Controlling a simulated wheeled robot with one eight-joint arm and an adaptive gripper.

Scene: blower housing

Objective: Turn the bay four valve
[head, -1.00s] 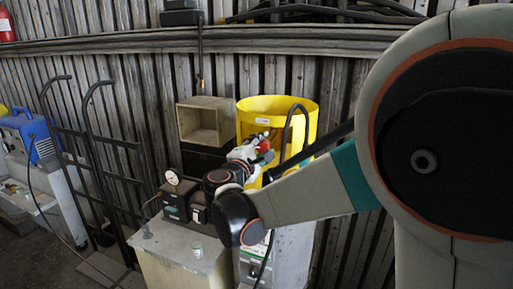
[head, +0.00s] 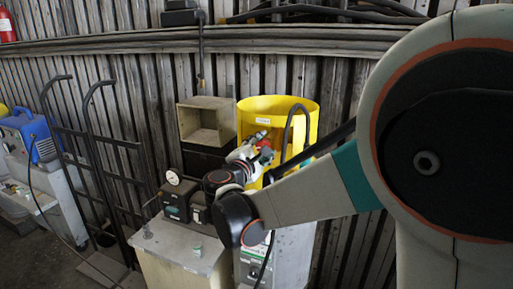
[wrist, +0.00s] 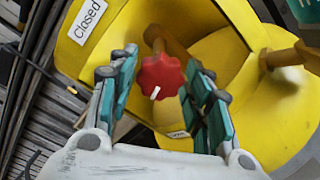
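A red lobed valve knob (wrist: 161,77) with a white mark sits on a brass-coloured stem inside a yellow housing (wrist: 235,62). My gripper (wrist: 163,72) is open, with a teal-padded finger on each side of the knob. Gaps show between the knob and both fingers. A white label reading "Closed" (wrist: 88,20) is on the yellow wall at upper left in the wrist view. In the head view, the yellow housing (head: 302,104) stands against the wall, and my gripper (head: 258,147) reaches into its open side. I cannot read a bay number.
Another brass-coloured fitting (wrist: 290,57) sticks out at the right in the wrist view. A dark hose (head: 291,125) hangs over the housing's rim. A gauge box (head: 174,200) stands on a grey cabinet (head: 180,245) below my arm. An open wooden box (head: 207,121) is left of the housing.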

